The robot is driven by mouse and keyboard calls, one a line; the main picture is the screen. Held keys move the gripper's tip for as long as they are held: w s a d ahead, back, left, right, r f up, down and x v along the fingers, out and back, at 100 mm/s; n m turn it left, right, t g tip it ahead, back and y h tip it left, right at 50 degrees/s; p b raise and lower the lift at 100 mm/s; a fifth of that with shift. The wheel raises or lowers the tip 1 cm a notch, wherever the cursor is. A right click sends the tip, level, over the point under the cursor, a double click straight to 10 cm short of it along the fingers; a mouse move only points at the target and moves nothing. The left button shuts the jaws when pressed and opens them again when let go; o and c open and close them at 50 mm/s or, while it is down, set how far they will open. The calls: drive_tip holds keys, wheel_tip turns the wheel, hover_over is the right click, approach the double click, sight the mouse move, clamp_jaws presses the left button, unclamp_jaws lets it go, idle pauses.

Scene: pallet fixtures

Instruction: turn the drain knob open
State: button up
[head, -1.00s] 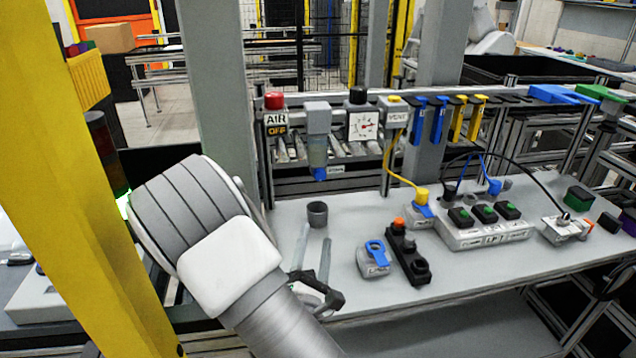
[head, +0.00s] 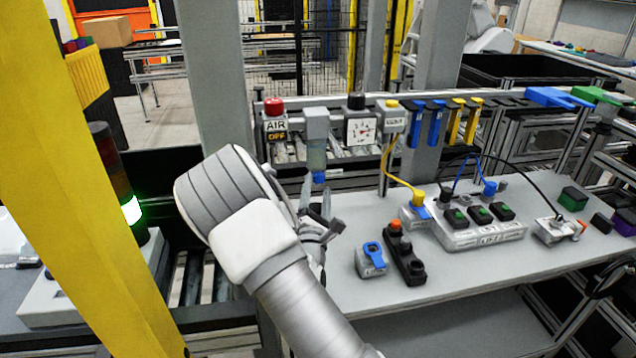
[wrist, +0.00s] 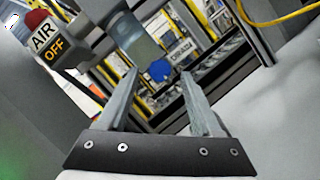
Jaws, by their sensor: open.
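The blue drain knob (head: 319,177) is at the bottom of the grey filter unit (head: 316,122) with its cloudy bowl, hanging from the rail. My gripper (head: 316,196) is just below the knob in the head view, fingers pointing up towards it. In the wrist view the knob (wrist: 160,70) appears between the tips of the two spread, empty fingers (wrist: 158,80). It looks a little beyond them; I cannot tell whether either finger touches it. A DRAIN label (wrist: 180,53) is beside the knob.
The AIR OFF unit (head: 275,120) with a red button is left of the filter; a gauge (head: 362,130) and yellow-topped valve (head: 393,115) are right. A yellow hose (head: 389,165) hangs down. A blue-ringed block (head: 371,261) and black switch strip (head: 405,253) stand on the bench.

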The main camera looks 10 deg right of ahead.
drive_tip(key=shift+x, duration=0.85)
drive_tip(key=shift+c, duration=0.3)
clamp_jaws()
